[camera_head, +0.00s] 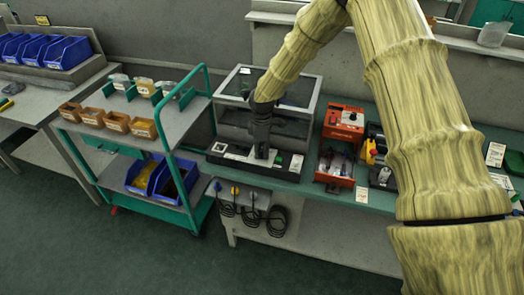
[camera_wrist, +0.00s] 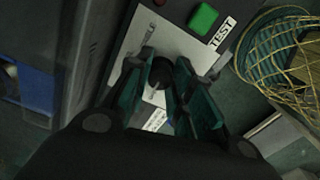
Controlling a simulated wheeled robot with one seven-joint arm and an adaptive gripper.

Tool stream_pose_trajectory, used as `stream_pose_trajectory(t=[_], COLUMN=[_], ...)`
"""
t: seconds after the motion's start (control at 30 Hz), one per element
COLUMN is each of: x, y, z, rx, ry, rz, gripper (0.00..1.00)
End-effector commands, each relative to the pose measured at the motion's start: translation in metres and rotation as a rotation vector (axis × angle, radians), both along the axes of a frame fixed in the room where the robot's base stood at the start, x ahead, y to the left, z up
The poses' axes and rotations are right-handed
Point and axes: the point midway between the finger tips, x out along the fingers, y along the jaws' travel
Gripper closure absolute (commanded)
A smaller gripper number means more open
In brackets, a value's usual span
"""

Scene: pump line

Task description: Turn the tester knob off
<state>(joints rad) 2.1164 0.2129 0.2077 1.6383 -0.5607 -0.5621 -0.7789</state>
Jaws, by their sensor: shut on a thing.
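The tester (camera_head: 290,125) is a grey-framed box with clear panels, standing on the bench in the head view. My gripper (camera_head: 262,154) reaches down to its low front panel. In the wrist view the tester's knob (camera_wrist: 161,72) is round and black, with a pale pointer line. My gripper (camera_wrist: 165,82) has its two teal fingers on either side of the knob, shut on it. A green button (camera_wrist: 203,18) and a TEST label (camera_wrist: 222,32) are on the same panel, past the fingertips. The fingers hide part of the knob's sides. In the head view my gripper hides the knob.
A teal-framed cart (camera_head: 190,130) with orange and blue bins stands left of the tester. A red-orange box (camera_head: 335,170) stands to its right on the bench. Black cables (camera_head: 276,221) hang from the bench front. The floor (camera_head: 120,255) in front is clear.

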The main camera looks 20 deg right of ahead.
Motion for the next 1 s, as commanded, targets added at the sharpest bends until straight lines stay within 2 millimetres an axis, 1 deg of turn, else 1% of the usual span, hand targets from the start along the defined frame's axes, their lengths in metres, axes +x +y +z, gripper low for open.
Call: stream_pose_trajectory(t=[0.3,0.67,0.7,0.8,1.0], x=[0.0011,0.0013,0.0013,0.001,0.0006], y=[-0.0008,-0.0008,-0.0008,-0.0006,0.0], z=[0.0011,0.0012,0.0012,0.001,0.0005], rx=[-0.001,-0.001,-0.001,-0.001,0.0], ry=[-0.002,-0.003,-0.003,-0.002,-0.001], rz=[0.058,0.06,0.06,0.06,0.06], gripper=[1.0,1.0,0.72,0.54,0.54])
